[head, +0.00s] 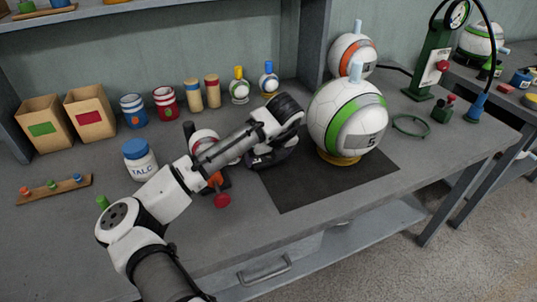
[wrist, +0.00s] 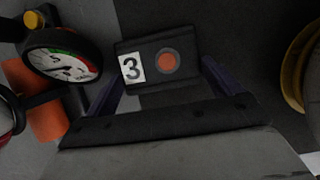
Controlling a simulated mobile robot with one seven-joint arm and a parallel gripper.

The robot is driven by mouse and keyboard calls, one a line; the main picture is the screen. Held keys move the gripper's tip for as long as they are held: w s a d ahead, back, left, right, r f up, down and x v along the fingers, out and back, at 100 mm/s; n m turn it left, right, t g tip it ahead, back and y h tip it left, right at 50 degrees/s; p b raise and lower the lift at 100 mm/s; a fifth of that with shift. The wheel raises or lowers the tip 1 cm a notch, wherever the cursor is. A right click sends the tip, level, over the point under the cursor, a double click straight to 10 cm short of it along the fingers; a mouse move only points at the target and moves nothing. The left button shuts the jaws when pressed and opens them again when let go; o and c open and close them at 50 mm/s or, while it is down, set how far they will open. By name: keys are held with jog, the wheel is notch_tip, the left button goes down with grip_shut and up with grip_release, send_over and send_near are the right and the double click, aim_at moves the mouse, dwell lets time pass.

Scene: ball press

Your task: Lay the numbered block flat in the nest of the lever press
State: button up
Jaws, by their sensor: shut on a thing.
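The numbered block (wrist: 185,48) is dark, with a white "3" label and an orange-red dot facing the wrist camera. My gripper (wrist: 163,78) is shut on it, with a blue-purple finger at each side. In the head view my gripper (head: 264,160) is low over the left part of the black mat, right of the lever press; I cannot make out the block there. The press, with its red knob (head: 222,200), is partly behind my arm. In the wrist view a round dial gauge (wrist: 62,62) and an orange part are left of the block. I cannot make out the nest.
A large white and green ball marked 5 (head: 347,117) stands on a yellow ring (head: 339,158), close right of my gripper. The talc jar (head: 139,158) is left of the press. The mat's front part (head: 310,190) is clear. Cans and small bottles line the back.

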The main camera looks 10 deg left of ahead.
jog(key=o, duration=0.7)
jog(key=shift+o, duration=0.2)
